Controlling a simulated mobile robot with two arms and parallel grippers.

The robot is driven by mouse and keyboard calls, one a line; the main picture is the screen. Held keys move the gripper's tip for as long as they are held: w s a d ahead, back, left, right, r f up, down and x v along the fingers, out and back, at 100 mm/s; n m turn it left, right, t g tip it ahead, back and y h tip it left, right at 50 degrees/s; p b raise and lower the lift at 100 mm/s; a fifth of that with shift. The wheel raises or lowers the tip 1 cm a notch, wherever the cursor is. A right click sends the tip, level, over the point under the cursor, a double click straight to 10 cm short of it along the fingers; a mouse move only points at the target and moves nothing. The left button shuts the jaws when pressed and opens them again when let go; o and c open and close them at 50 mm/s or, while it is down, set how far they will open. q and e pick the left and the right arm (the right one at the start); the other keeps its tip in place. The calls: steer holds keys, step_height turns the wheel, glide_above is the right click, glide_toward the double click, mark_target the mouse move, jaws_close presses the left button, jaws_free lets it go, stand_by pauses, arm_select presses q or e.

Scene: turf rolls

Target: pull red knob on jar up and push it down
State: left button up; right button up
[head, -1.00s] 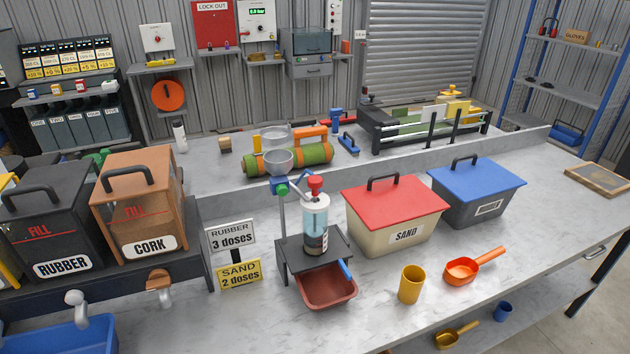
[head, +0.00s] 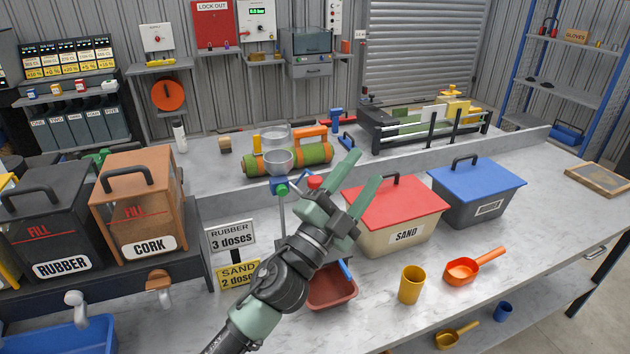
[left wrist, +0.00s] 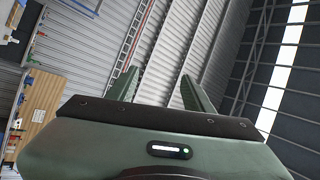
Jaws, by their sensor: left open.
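The red knob (head: 315,182) shows just above and behind my left gripper in the head view. The clear jar under it and most of its dark stand are hidden behind my left arm. My left gripper (head: 364,166) is open and empty, its two green fingers pointing up and right, in front of the jar and partly over the red lid of the sand box in the picture. In the left wrist view the fingers (left wrist: 157,88) are apart, with only wall and roof beyond them. My right gripper is not in view.
A red tray (head: 332,290) sits low at the stand. The sand box (head: 400,238), a grey box with a blue lid (head: 478,182), a yellow cup (head: 411,285) and an orange scoop (head: 465,271) stand to the right. Dose signs (head: 230,236) and a cork bin (head: 138,205) are left.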

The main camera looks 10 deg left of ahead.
arm_select(q)
steer(key=s+d+r+m+g+h, duration=0.15)
steer(key=d+m+g+h, duration=0.65)
steer(key=d+m+g, duration=0.85)
steer(key=m+y, duration=0.4)
steer(key=y, duration=1.4)
glide_above(315, 179)
steer(key=s, duration=0.3)
step_height(315, 179, down, 4)
steer(key=shift+n, duration=0.25)
steer(key=x, duration=0.2)
steer(key=p+x, duration=0.1)
steer(key=x, duration=0.1)
steer(key=p+x, duration=0.1)
steer(key=x, duration=0.1)
steer(key=shift+w+a+f, duration=0.2)
steer(key=shift+w+a, duration=0.1)
steer(key=shift+w+f+t+p, duration=0.25)
steer(key=shift+f+p, duration=0.1)
steer(key=shift+f, duration=0.35)
